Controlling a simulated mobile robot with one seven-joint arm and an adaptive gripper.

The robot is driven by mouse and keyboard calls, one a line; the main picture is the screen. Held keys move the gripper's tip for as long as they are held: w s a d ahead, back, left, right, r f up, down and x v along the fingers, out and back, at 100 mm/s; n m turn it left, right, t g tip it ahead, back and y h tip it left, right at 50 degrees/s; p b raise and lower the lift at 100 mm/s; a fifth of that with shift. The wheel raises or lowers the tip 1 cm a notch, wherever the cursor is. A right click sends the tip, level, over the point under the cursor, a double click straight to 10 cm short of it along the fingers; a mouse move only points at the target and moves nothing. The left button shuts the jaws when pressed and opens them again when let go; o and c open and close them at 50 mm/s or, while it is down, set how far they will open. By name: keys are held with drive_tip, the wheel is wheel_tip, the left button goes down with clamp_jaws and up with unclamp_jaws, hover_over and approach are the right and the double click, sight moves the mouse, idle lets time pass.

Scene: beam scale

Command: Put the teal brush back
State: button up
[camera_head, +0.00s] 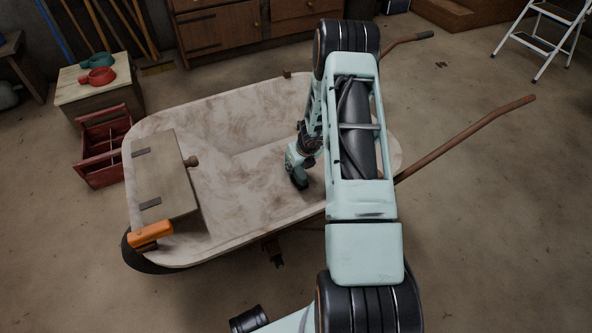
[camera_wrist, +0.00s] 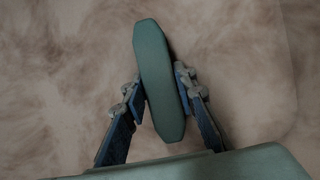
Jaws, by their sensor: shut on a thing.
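In the wrist view, the teal brush (camera_wrist: 157,70) shows as a long block with cut corners, tilted slightly. My gripper (camera_wrist: 160,84) is shut on it, one finger at each long side. In the head view, my gripper (camera_head: 297,175) points down inside the pale, stained wheelbarrow tray (camera_head: 250,140), right of its middle. The brush cannot be clearly told there; my gripper and arm cover that spot. Whether it touches the tray floor cannot be told.
A wooden lidded box (camera_head: 165,175) with a knob stands at the tray's left, an orange-handled tool (camera_head: 150,235) at its front. A red caddy (camera_head: 100,155) and a wooden crate (camera_head: 82,104) with teal and red items stand farther left. A wheelbarrow handle (camera_head: 465,138) extends right.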

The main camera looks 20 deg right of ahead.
drive_tip(key=shift+f, duration=0.15)
drive_tip(key=o, duration=1.1)
drive_tip(key=shift+r, duration=0.25)
drive_tip(key=p+v, duration=0.4)
drive_tip(key=v, duration=0.7)
drive_tip(key=shift+s+r, duration=0.25)
drive_tip(key=shift+r, duration=0.1)
